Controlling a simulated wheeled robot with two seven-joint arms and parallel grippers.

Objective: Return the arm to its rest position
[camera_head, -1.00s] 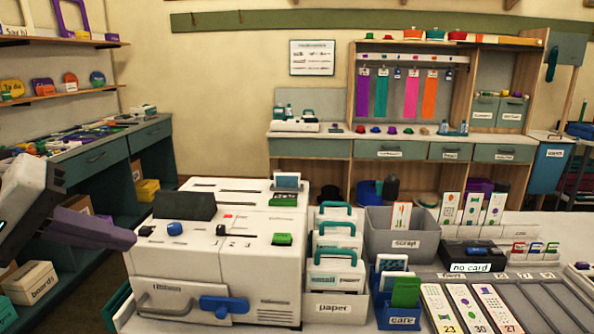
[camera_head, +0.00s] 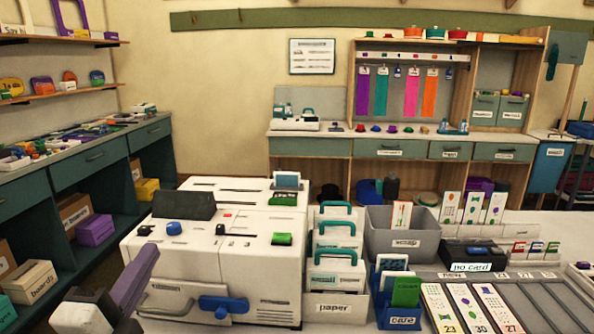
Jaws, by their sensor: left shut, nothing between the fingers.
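My left gripper (camera_head: 146,260) is at the lower left of the head view. Its purple fingers are shut with nothing between them, and they point up and to the right. Only the white and dark end of the arm shows behind them, at the bottom edge. In the picture the fingers overlap the front left corner of the white machine (camera_head: 270,270); I cannot tell the gap between them. My right gripper is out of view.
The white machine has a blue handle (camera_head: 224,306) low on its front. Paper holders (camera_head: 335,306), a grey scrap bin (camera_head: 400,242) and a card tray (camera_head: 520,274) stand to its right. Teal shelving (camera_head: 90,172) lines the left, with open floor between.

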